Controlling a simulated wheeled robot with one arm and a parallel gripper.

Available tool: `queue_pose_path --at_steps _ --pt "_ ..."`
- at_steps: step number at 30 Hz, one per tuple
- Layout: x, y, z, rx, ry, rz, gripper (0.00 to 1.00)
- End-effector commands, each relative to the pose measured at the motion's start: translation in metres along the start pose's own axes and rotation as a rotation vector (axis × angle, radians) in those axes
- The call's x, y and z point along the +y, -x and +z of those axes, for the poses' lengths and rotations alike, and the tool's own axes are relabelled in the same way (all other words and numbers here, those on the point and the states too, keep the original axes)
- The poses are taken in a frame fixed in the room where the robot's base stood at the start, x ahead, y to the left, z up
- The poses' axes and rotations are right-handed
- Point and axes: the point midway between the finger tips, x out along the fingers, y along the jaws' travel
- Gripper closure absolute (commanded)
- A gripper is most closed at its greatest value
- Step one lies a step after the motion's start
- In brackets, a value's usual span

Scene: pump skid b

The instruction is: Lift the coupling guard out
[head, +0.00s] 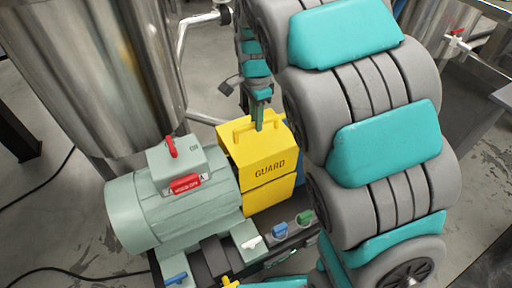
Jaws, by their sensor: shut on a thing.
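The coupling guard (258,171) is a yellow box marked GUARD with a yellow handle on its top. It stands upright beside the grey-green motor (150,208) on the skid, and its lower edge is partly hidden. My gripper (259,124) points down onto the top of the guard and is shut on its handle. My arm covers what lies right of the guard. I cannot tell whether the guard is raised off the skid.
A large steel tank (95,70) stands behind the motor. The motor carries a red lever and a red tag (185,184). Blue (280,230) and green (305,217) handles sit in front of the guard. A blue part shows just right of it.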

Motion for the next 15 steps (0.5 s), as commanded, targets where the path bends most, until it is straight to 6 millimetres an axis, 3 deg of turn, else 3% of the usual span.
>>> queue_pose_path --at_steps 15 --pt "-0.001 0.029 -0.001 0.001 0.000 -0.005 1.00"
